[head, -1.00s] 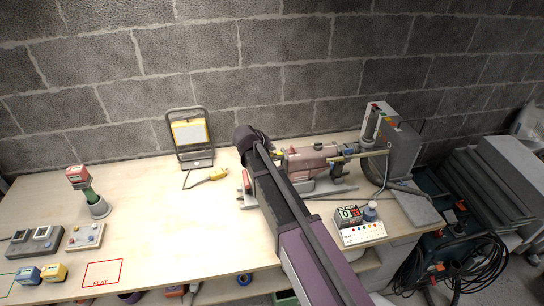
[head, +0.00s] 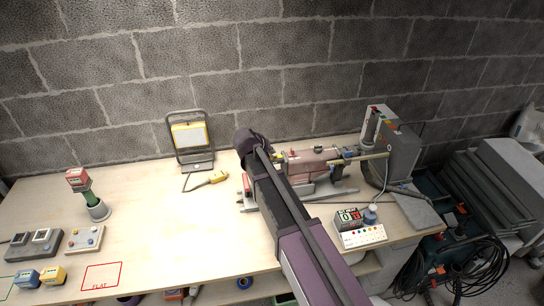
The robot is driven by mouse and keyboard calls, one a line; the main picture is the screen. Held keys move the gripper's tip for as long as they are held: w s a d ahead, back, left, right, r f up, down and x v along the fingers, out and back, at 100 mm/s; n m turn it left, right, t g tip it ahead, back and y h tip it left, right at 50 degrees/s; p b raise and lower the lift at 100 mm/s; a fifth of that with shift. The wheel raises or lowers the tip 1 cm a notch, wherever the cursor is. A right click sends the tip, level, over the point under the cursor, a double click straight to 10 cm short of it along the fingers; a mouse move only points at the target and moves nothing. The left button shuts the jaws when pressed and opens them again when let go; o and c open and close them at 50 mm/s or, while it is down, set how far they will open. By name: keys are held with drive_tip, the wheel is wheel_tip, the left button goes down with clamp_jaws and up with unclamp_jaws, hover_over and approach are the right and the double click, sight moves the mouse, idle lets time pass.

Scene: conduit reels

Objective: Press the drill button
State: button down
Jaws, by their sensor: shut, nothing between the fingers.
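A pinkish-red machine (head: 310,162) with a horizontal shaft lies on a grey base at the back right of the bench. It looks like a drill unit, partly covered by my arm. A grey upright housing (head: 402,155) stands at its right end, with small coloured buttons (head: 377,110) on top. A white panel (head: 362,237) with a row of coloured buttons and a red-and-green display (head: 349,217) sits at the bench's front right. I cannot tell which button is the drill button. My arm reaches across the machine's left part; my gripper is hidden behind it.
A work lamp (head: 190,140) and a yellow plug (head: 217,178) with cable are at the back. Grey control boxes (head: 35,243), small blue and yellow blocks and a red-topped stand (head: 90,200) are on the left. The middle of the bench (head: 160,225) is clear.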

sight(271, 157)
drive_tip(key=shift+f+b, duration=0.5)
idle(0.3)
drive_tip(key=shift+r, duration=0.15)
idle(0.4)
drive_tip(key=shift+r+p, duration=0.35)
drive_tip(key=shift+p, duration=0.15)
wheel_tip(271, 157, up, 6)
drive_tip(key=p, duration=0.6)
idle(0.3)
